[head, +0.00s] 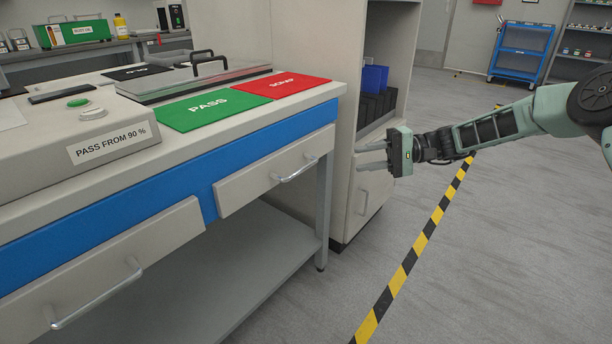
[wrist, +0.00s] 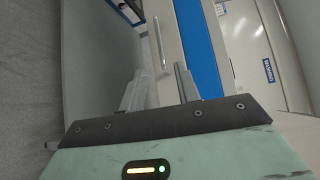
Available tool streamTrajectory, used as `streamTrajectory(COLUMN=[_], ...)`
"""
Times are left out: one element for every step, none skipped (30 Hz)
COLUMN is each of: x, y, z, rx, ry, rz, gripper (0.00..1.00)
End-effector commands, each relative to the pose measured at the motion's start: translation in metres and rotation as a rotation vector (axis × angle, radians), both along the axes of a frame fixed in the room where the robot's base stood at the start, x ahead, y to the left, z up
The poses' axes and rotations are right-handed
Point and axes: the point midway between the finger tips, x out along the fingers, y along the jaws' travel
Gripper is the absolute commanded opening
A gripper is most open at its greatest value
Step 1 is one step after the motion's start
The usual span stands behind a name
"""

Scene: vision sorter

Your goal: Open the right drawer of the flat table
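The flat table (head: 40,225) fills the left of the head view, with a blue band under its top. Its right drawer (head: 245,190) has a beige front that looks closed, with a silver bar handle (head: 297,171). My gripper (head: 359,156) is to the right of that handle and apart from it, its fingers pointing left. The wrist view shows both fingers spread with nothing between them. A bar handle (wrist: 161,45) on a pale front lies ahead of the fingertips there, beside a blue band (wrist: 197,45).
The left drawer (head: 110,262) has its own handle (head: 97,296). Green (head: 200,117) and red (head: 285,88) mats lie on the tabletop. A cabinet (head: 365,195) stands behind my gripper. The floor (head: 480,270) to the right is clear, with a striped line.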

Motion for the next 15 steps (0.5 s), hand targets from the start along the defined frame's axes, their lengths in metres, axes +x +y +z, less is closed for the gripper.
streamTrajectory(x=[-0.003, -0.003, -0.005, -0.006, -0.007, -0.008, -0.008, -0.009, -0.01, -0.011, -0.012, -0.013, -0.014, -0.015, -0.016], y=[0.01, 0.016, 0.024, 0.031, 0.037, 0.045, 0.051, 0.057, 0.066, 0.072, 0.078, 0.086, 0.092, 0.098, 0.106], z=[-0.003, -0.004, -0.006, -0.007, -0.008, -0.009, -0.01, -0.011, -0.012, -0.013, -0.014, -0.015, -0.016, -0.017, -0.018], rx=[0.0, -0.001, -0.001, -0.001, -0.001, -0.001, -0.001, -0.001, -0.002, -0.002, -0.001, -0.002, -0.002, -0.002, -0.002], ry=[0.001, 0.002, 0.002, 0.002, 0.001, 0.001, 0.001, 0.0, 0.0, -0.001, 0.001, 0.0, 0.001, 0.0, 0.001], rz=[0.005, 0.005, 0.005, 0.006, 0.006, 0.005, 0.005, 0.005, 0.006, 0.005, 0.005, 0.006, 0.006, 0.005, 0.006], gripper=[0.32, 0.32, 0.32, 0.32, 0.32, 0.32, 0.32, 0.32, 0.32, 0.32, 0.32, 0.32, 0.32, 0.32, 0.32])
